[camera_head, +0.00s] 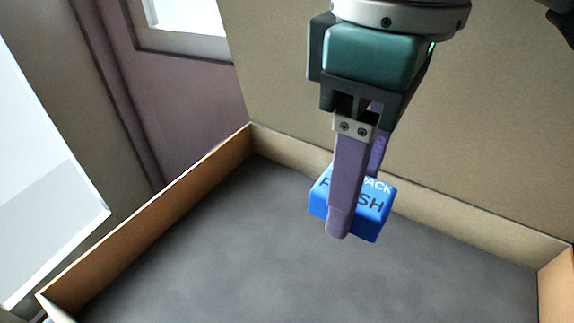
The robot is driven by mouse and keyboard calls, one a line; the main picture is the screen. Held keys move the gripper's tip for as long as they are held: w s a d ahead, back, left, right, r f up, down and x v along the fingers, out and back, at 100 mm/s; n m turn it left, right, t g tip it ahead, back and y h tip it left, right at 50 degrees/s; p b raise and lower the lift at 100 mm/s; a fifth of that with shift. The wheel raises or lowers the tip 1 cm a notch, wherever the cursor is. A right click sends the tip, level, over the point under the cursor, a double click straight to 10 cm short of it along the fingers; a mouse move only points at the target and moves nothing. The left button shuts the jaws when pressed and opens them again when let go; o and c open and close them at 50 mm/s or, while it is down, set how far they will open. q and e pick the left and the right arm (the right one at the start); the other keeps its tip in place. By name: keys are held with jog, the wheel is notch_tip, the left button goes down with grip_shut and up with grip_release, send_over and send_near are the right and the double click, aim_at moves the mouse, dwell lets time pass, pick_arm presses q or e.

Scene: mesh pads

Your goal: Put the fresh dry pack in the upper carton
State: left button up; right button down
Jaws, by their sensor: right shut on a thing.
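The fresh dry pack (371,217) is a small blue block with "PACK" and "FRESH" lettering, partly hidden by a finger. My right gripper (355,205), with purple fingers, points down and is shut on the pack. One finger crosses the pack's near side and the other shows behind it. The pack appears over the inside of an open carton (155,222) with low brown walls and a dark grey floor, toward its back wall. I cannot tell how high the pack is above that floor. Only this one carton shows, so its level is unclear. My left gripper is out of view.
The carton's floor (250,260) is bare in the part that shows. A beige panel (480,130) rises behind the carton. A pale, bright panel (45,190) stands at the left, and a purplish wall (185,110) lies beyond.

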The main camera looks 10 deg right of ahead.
jog(key=b, duration=0.5)
send_over(324, 303)
notch_tip(324, 303, down, 16)
jog(key=shift+f, duration=0.2)
notch_tip(324, 303, down, 4)
jog(key=shift+f+b, duration=0.2)
jog(key=shift+b, duration=0.75)
jog(key=shift+r, duration=0.1)
jog(key=shift+c, duration=1.3)
grip_release()
